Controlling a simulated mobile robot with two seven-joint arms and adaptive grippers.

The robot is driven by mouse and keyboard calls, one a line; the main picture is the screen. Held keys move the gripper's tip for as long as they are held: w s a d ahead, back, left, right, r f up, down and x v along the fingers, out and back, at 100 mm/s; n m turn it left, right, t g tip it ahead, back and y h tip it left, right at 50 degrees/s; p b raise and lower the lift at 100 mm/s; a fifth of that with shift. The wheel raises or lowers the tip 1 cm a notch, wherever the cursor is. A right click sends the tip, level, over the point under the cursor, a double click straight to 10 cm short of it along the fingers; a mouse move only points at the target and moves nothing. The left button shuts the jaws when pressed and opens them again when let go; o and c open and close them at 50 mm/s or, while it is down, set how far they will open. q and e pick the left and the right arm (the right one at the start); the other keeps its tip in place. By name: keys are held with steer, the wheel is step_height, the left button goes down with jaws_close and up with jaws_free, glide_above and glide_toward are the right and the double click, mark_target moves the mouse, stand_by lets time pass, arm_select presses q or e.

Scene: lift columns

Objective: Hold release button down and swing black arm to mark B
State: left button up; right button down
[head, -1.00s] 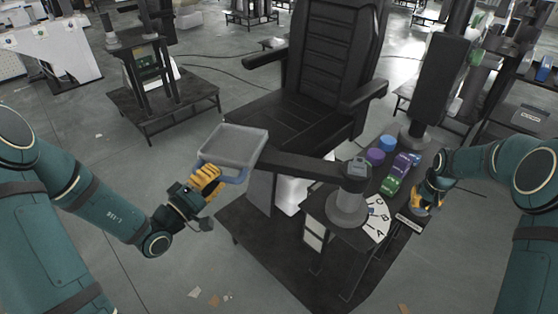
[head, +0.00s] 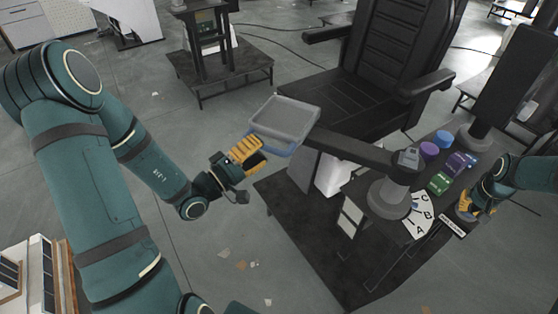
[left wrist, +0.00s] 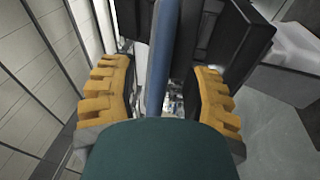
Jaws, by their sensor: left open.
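A grey cap (head: 408,158) sits at the pivot end. A white fan-shaped scale (head: 420,215) with small letters lies beside the post; I cannot read them all surely. My left gripper (head: 255,157) is open at the tray's near left side. In the left wrist view a blue bar (left wrist: 163,55) lies between its spread yellow fingers. My right gripper (head: 474,207) is by a small label plate (head: 453,225); its fingers are too small to judge, and no button shows clearly.
A black chair (head: 385,70) stands behind the arm. Blue, purple and green pieces (head: 440,183) lie on the dark side table near the right gripper. A black column (head: 515,75) rises behind them. Open floor (head: 225,215) lies left of the platform.

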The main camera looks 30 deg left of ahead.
arm_select(q)
steer(key=v, duration=1)
stand_by(0.4)
arm_select(e)
steer(key=shift+r+p, duration=1.95)
steer(key=shift+r, duration=1.6)
arm_select(q)
step_height(320, 180, up, 4)
steer(key=shift+f, duration=0.1)
arm_select(e)
steer(key=shift+r, duration=0.1)
step_height(320, 180, up, 12)
steer(key=s, duration=0.2)
steer(key=shift+s+f, duration=0.2)
steer(key=shift+f, duration=0.05)
arm_select(q)
steer(key=shift+s, duration=0.15)
